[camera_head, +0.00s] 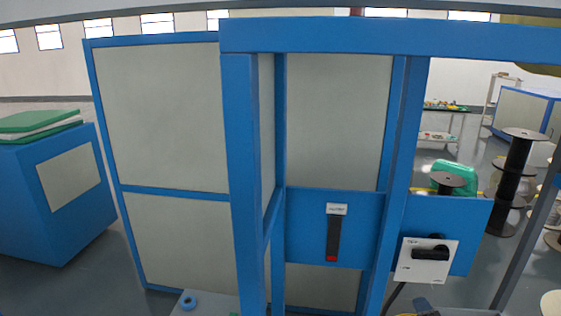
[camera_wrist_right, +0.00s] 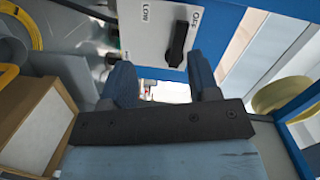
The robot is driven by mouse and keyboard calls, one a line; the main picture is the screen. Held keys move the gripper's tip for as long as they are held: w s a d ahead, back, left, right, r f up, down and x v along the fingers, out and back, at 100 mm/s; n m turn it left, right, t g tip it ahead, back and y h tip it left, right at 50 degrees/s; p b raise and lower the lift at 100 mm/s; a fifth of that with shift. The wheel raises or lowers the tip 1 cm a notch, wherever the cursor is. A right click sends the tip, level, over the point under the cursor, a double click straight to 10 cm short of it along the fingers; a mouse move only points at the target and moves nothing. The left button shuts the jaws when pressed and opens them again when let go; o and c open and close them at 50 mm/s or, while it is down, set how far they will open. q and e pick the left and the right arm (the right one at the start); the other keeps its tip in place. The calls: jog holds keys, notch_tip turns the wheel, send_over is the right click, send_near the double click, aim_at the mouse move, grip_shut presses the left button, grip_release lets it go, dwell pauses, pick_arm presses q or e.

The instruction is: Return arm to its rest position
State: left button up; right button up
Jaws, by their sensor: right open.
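My right gripper (camera_wrist_right: 163,78) shows in the right wrist view, with its two blue fingers apart and nothing between them. Just beyond the fingertips is a white switch plate (camera_wrist_right: 152,26) with a black rotary knob (camera_wrist_right: 180,45), marked LOW and OFF. I cannot tell whether a finger touches the plate. In the head view the same white plate (camera_head: 408,271) is mounted on a blue panel at the lower right, its black knob lying sideways. A small blue and yellowish part at the bottom edge below the plate is too cropped to identify. My left gripper is not in view.
A blue frame (camera_head: 243,180) with grey panels stands directly ahead. A red-tipped black lever (camera_head: 333,237) is on its lower blue panel. A blue cabinet (camera_head: 60,195) stands left, black spools (camera_head: 515,160) right. A wooden box (camera_wrist_right: 35,125) is close left of the right gripper.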

jog(key=s+a+f+n+g+y, duration=0.1)
jog(key=s+a+f+n, duration=0.3)
jog(key=s, duration=0.5)
jog(key=s+a+f+n+g+y, duration=0.2)
jog(key=s+a+f+n+g, duration=0.1)
jog(key=s+a+n, duration=0.5)
jog(key=s+a+f+n+g+y, duration=0.2)
jog(key=s+a+f+n, duration=0.3)
jog(key=s, duration=0.5)
jog(key=a+n, duration=0.2)
jog(key=a, duration=0.1)
jog(key=shift+s+a+f, duration=0.15)
jog(key=shift+a+f, duration=0.2)
jog(key=shift+d, duration=0.15)
